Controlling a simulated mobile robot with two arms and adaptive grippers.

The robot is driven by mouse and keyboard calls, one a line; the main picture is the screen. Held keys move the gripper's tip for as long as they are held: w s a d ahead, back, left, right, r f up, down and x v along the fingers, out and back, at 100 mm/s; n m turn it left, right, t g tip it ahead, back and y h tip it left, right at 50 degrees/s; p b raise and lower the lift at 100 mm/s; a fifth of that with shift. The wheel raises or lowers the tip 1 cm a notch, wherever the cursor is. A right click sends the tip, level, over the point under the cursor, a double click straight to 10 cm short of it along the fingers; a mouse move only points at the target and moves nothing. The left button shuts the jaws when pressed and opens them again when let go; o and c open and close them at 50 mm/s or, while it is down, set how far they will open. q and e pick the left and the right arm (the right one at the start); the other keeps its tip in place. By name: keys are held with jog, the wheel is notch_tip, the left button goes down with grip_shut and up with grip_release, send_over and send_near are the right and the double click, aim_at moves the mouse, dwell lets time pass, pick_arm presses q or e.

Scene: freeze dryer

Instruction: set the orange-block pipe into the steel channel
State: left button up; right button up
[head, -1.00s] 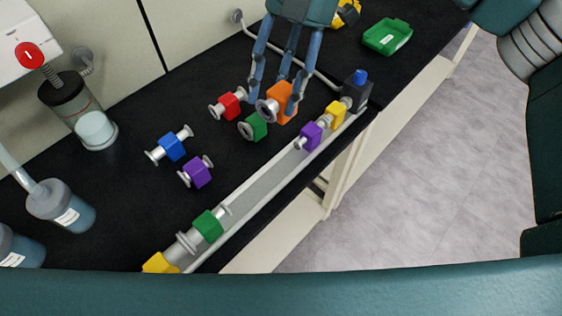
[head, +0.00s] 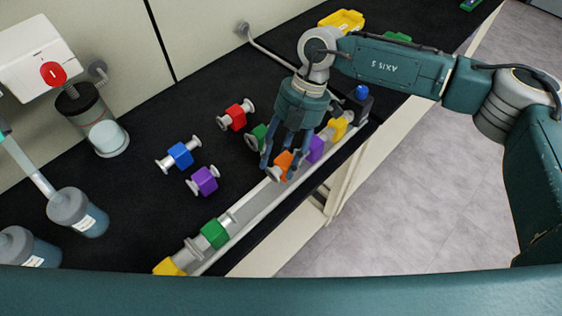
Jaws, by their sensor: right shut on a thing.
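The orange-block pipe (head: 282,164) has an orange block with a grey flanged end. My right gripper (head: 281,163) is shut on it, with its fingers around the block. The pipe is over or in the steel channel (head: 248,215), just lower left of the purple-block pipe (head: 316,148) there; I cannot tell whether it touches the channel floor. The channel also holds a yellow-block pipe (head: 338,127) near its upper end, and a green-block pipe (head: 214,233) and another yellow block (head: 170,266) near its lower end. My left gripper is not in view.
Loose on the black bench are a red-block pipe (head: 235,117), a blue-block pipe (head: 180,155), a purple-block pipe (head: 203,181) and a partly hidden green-block pipe (head: 259,136). Bottles and a glass vessel (head: 106,136) stand at the left. A yellow tray (head: 342,20) is at the back.

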aim_at(281, 166)
notch_tip(281, 166, down, 2)
jog(key=shift+f, duration=0.5)
jog(key=o, duration=1.4)
jog(key=shift+c, duration=0.2)
jog(key=shift+r, duration=0.1)
jog(key=b+v, duration=0.2)
jog(key=v, duration=1)
